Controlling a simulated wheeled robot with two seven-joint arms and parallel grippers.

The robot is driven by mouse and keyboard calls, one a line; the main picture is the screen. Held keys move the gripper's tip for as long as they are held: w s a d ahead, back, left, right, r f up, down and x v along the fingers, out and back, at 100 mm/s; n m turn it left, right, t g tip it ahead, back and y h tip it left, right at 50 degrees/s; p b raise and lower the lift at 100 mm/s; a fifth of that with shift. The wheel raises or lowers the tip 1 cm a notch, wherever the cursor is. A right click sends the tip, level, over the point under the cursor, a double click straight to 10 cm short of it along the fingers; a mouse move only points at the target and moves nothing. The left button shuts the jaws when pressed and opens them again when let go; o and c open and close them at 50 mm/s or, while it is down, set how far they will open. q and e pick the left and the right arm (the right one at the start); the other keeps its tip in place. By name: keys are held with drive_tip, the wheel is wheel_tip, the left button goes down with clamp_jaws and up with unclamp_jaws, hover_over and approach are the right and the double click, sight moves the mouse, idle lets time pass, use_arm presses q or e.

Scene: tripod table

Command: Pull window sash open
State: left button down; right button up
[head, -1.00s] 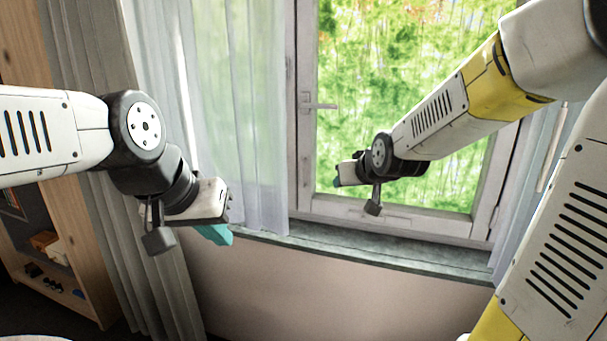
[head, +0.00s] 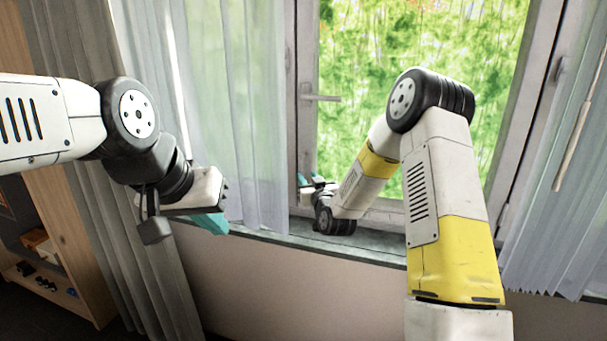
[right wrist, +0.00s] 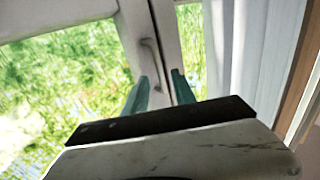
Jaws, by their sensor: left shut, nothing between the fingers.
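The window sash is a whitish frame (head: 305,130) around a large pane with greenery behind it. Its lever handle (head: 322,98) sticks out sideways from the left stile, and it shows in the right wrist view (right wrist: 152,65). My right gripper (head: 305,181) is low by the left stile, below the handle. In the right wrist view its teal fingers (right wrist: 160,92) are apart, with the stile and handle beyond and between them; I see no contact. My left gripper (head: 212,224) is shut and empty in front of the left curtain, away from the sash.
A sheer curtain (head: 235,110) hangs left of the sash and another curtain (head: 560,230) hangs at the right. The sill (head: 365,243) runs below the window. A wooden shelf (head: 85,270) with small items stands at the far left.

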sight(303, 172)
drive_tip(key=shift+x, duration=2.35)
drive_tip(key=shift+c, duration=0.4)
clamp_jaws()
